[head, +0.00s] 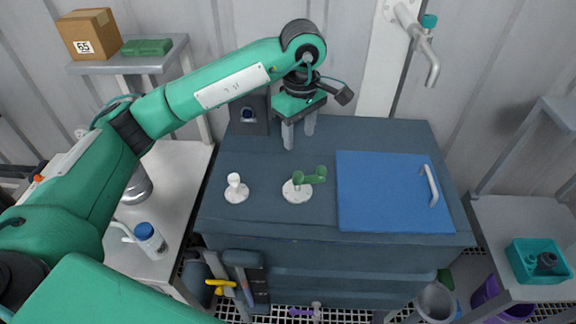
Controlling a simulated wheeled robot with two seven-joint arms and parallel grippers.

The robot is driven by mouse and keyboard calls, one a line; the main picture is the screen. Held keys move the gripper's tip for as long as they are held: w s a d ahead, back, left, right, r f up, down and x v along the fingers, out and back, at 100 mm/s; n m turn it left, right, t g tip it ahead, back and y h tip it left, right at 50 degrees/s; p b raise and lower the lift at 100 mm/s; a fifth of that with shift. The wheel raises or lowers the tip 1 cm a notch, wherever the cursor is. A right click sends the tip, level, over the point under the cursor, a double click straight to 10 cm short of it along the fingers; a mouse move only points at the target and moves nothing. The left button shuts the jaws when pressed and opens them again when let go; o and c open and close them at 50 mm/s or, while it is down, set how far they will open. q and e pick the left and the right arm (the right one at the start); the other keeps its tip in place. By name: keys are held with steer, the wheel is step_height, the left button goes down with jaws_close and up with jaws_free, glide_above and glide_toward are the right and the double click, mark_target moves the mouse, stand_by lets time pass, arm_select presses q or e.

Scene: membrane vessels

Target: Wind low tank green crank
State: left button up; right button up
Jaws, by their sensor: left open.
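The low tank (270,222) is a dark blue-grey box in the middle of the head view. On its top, left of the blue lid, the green crank (311,176) stands on a round white base, its arm pointing right. My left gripper (299,138) is open and empty, fingers pointing down, over the back part of the tank top. It is behind the crank in the picture and apart from it. My right gripper is not in view.
A white knob (236,188) stands left of the crank. The blue lid (385,192) has a pale handle. A tap (424,48) hangs from the back wall panel. Side tables hold a white bottle with a blue cap (149,238) and a teal bin (538,262).

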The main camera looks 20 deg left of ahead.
mark_target(298, 174)
arm_select(q)
step_height(298, 174, down, 13)
steer(key=p, duration=0.4)
steer(key=shift+f, duration=0.15)
steer(key=shift+c, duration=0.5)
jaws_close()
